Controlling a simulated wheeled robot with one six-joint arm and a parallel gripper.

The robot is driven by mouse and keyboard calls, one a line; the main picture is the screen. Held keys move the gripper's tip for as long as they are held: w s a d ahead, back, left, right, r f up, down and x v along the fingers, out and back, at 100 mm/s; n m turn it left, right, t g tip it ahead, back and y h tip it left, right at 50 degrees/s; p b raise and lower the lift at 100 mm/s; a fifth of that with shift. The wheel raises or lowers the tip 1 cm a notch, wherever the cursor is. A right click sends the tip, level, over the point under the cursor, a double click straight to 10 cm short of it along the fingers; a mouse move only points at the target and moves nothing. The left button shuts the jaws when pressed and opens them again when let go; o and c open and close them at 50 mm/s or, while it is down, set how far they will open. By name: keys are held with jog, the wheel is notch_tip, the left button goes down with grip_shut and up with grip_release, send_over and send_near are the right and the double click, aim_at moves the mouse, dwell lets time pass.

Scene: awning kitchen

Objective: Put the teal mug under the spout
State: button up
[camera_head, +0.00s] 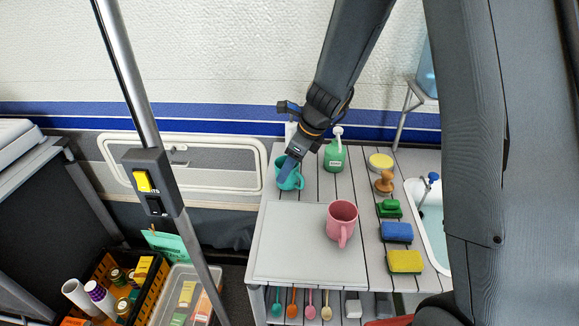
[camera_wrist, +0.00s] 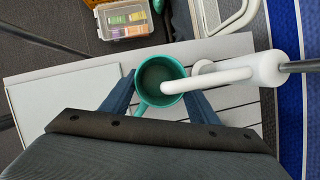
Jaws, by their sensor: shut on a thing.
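The teal mug (camera_head: 286,181) is at the back left corner of the slatted table in the head view. My gripper (camera_head: 291,163) reaches down to it from above and is shut on it. In the wrist view the teal mug (camera_wrist: 157,72) is upright between my two blue fingers, its handle toward the lower left and its inside looking empty. A white spout (camera_wrist: 215,78) comes in from the right, and its tip overlaps the mug's opening. The height between tip and rim cannot be told. In the head view my gripper mostly hides the spout.
A pink mug (camera_head: 341,222) stands on the grey board (camera_head: 287,245). A green pump bottle (camera_head: 335,156) is just right of the teal mug. Brushes and sponges (camera_head: 405,261) line the sink (camera_head: 432,215). A metal pole (camera_head: 133,75) rises at left.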

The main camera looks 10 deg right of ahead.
jog(key=shift+f, duration=0.25)
jog(key=shift+d, duration=0.25)
jog(key=shift+f, duration=0.15)
jog(key=o, duration=1)
jog(key=shift+o, duration=0.2)
jog(key=shift+a, duration=0.1)
